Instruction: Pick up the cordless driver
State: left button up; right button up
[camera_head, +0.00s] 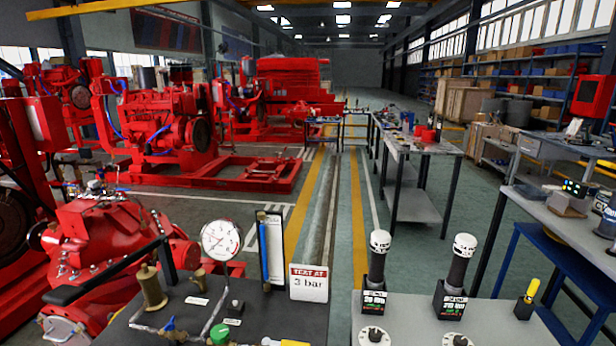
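Two black upright tools with white rounded tops, a left one (376,262) and a right one (458,266), stand in labelled black blocks on a light grey bench top (410,318). They have the look of hand-held drivers, but I cannot tell for sure that either is the cordless driver. A small black block with a yellow handle (531,290) stands to their right. Neither of my grippers shows in the head view.
A dark bench at the front left carries a pressure gauge (221,240), a "TEST AT 3 bar" sign (308,283), pipes and valves. A red pump (105,245) is beside it. Workbenches (415,150) stand further back. A floor aisle runs down the middle.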

aim_at(465, 245)
jog(key=u, duration=1.1)
jog(key=z, duration=2.1)
